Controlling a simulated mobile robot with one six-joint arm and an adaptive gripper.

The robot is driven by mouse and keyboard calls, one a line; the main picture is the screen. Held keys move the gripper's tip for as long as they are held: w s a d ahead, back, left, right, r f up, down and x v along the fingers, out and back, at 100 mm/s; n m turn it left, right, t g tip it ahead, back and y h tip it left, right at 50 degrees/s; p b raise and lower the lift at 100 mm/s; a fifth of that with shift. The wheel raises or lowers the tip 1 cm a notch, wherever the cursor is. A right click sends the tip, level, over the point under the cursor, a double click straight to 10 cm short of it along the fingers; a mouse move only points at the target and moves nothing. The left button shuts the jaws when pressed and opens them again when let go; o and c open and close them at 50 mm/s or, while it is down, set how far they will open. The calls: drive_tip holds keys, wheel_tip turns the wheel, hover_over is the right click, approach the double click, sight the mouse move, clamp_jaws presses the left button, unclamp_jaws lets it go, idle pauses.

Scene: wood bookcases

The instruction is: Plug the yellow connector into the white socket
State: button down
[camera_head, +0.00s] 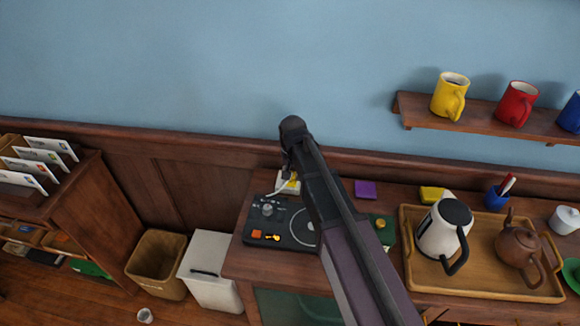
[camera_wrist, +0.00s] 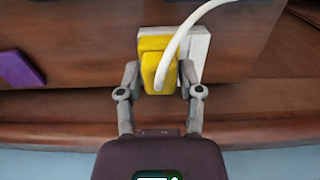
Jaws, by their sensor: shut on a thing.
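The yellow connector (camera_wrist: 160,68) is between the two fingers of my gripper (camera_wrist: 159,76), which is shut on it. A white cable (camera_wrist: 184,32) runs from the connector toward the upper right. The white socket (camera_wrist: 201,52) is right behind the connector in the wrist view and partly covered by it. I cannot tell whether the connector is seated in it or only against it. In the head view the white socket (camera_head: 282,187) shows at the back of the cabinet top, with my gripper (camera_head: 287,174) over it and my arm hiding much around it.
A black turntable (camera_head: 277,236) is just in front of the socket. A purple block (camera_head: 365,189) lies to the right. A wooden tray (camera_head: 480,286) with a kettle (camera_head: 437,232) and teapot (camera_head: 520,240) is farther right. The wall (camera_head: 200,70) rises behind.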

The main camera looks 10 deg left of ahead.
drive_tip(key=s+d, duration=0.1)
drive_tip(key=s, duration=0.2)
drive_tip(key=s+d, duration=0.2)
drive_tip(key=s, duration=0.2)
drive_tip(key=s+d+r+p, duration=0.1)
drive_tip(key=s, duration=0.2)
drive_tip(key=shift+s+d, duration=0.35)
drive_tip(key=shift+d, duration=0.05)
drive_tip(key=w+a+r+p, duration=0.1)
drive_tip(key=w+a, duration=0.2)
drive_tip(key=w, duration=0.4)
drive_tip(key=w+a+r+p, duration=0.1)
drive_tip(key=w+a, duration=0.2)
drive_tip(key=w, duration=0.4)
drive_tip(key=shift+w+a, duration=0.35)
drive_tip(key=shift+f, duration=0.15)
drive_tip(key=shift+f+b, duration=2.75)
drive_tip(key=shift+b, duration=0.2)
drive_tip(key=shift+f+b, duration=0.6)
drive_tip(key=shift+c, duration=0.8)
unclamp_jaws()
